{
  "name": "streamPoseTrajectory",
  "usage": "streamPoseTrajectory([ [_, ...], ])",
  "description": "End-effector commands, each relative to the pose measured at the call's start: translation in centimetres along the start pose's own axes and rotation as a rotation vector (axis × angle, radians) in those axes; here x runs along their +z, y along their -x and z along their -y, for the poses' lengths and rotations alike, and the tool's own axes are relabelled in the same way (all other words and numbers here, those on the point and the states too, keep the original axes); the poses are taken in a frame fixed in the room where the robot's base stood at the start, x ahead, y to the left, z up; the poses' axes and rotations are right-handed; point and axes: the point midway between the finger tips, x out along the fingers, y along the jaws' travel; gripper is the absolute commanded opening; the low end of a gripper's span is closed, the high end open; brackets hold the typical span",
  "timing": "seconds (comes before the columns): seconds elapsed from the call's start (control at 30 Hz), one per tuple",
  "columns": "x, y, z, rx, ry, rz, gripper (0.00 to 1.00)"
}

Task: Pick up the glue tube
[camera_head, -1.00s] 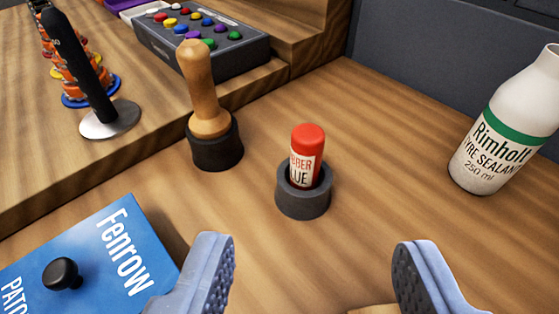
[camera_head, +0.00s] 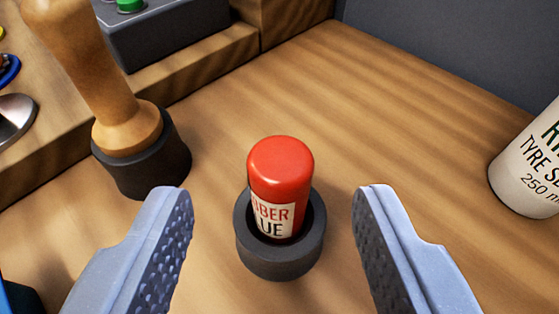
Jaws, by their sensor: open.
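The glue tube (camera_head: 280,178) has a red cap and a cream label with "BBER" and "UE" readable. It stands roughly upright in a dark grey round holder (camera_head: 280,262) on the wooden bench, its lower part hidden inside the holder. My gripper (camera_head: 272,215) is open. Its two blue-grey fingers with dark studded pads are on the left and right of the tube in the picture, with clear gaps on both sides. Nothing is between the pads in contact with them.
A wooden-handled tool (camera_head: 115,100) stands in a black holder (camera_head: 150,170) close on the left. A white tyre sealant bottle (camera_head: 530,165) stands at the right edge. A raised wooden ledge (camera_head: 200,62) and grey box (camera_head: 175,25) lie behind left. Bench behind the tube is clear.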

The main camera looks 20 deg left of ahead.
Motion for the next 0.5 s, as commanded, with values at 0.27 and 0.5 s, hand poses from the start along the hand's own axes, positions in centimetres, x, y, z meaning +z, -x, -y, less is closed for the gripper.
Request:
streamPoseTrajectory([
  [0.27,0.5,-1.7,-0.1,0.000,0.000,0.003,0.49],
  [0.5,0.6,-4.6,-0.2,-0.003,0.001,0.001,0.49],
])
